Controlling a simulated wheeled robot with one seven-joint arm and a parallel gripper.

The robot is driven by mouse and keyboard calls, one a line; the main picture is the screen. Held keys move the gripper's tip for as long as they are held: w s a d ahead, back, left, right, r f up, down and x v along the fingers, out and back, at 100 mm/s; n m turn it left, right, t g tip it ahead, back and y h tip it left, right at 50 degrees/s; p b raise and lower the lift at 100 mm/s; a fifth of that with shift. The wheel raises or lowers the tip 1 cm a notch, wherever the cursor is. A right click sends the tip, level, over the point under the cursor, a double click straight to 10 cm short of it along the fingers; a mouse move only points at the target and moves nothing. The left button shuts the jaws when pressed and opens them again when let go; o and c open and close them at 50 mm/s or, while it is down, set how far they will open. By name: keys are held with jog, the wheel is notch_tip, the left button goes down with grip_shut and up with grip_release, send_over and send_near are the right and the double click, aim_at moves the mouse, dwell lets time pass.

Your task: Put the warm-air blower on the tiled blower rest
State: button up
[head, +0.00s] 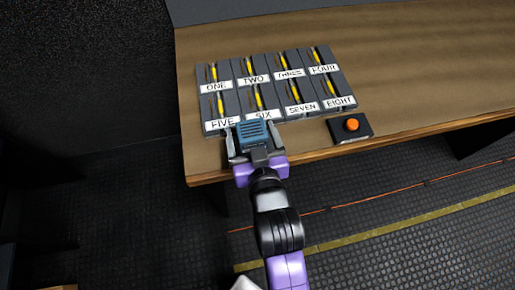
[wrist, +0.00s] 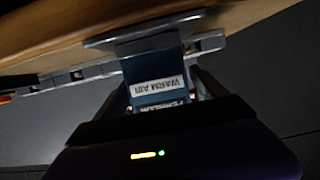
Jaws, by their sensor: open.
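The warm-air blower (head: 255,131) is a blue box with dark slots on top, at the front edge of the wooden desk. In the wrist view the blower (wrist: 155,75) shows a white label reading "WARM AIR" upside down. My gripper (head: 254,140) is open, with one grey finger on each side of the blower. I cannot tell whether the fingers touch it. I cannot make out a tiled blower rest in either view.
Behind the blower is a block of several dark modules (head: 270,88) labelled ONE to EIGHT, with yellow sliders. A black box with an orange button (head: 351,125) sits to the right. The desk (head: 430,65) is bare on the right. The dark floor is below its front edge.

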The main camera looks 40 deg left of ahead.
jog(key=v, duration=1)
jog(key=shift+b, duration=0.35)
jog(key=shift+w, duration=0.1)
jog(key=s+d+f+m+t+h, duration=0.2)
jog(key=d+m+h, duration=0.1)
jog(key=d, duration=0.8)
jog(key=s+d+f+m+t+h, duration=0.2)
jog(key=d, duration=0.9)
jog(key=s+d+r+m+t+h, duration=0.1)
jog(key=s+d+r+m+h, duration=0.4)
jog(key=s+d, duration=0.6)
jog(key=shift+d+r+h, duration=0.25)
jog(key=shift+d+h, duration=0.2)
jog(key=shift+h, duration=0.05)
jog(key=shift+s, duration=0.1)
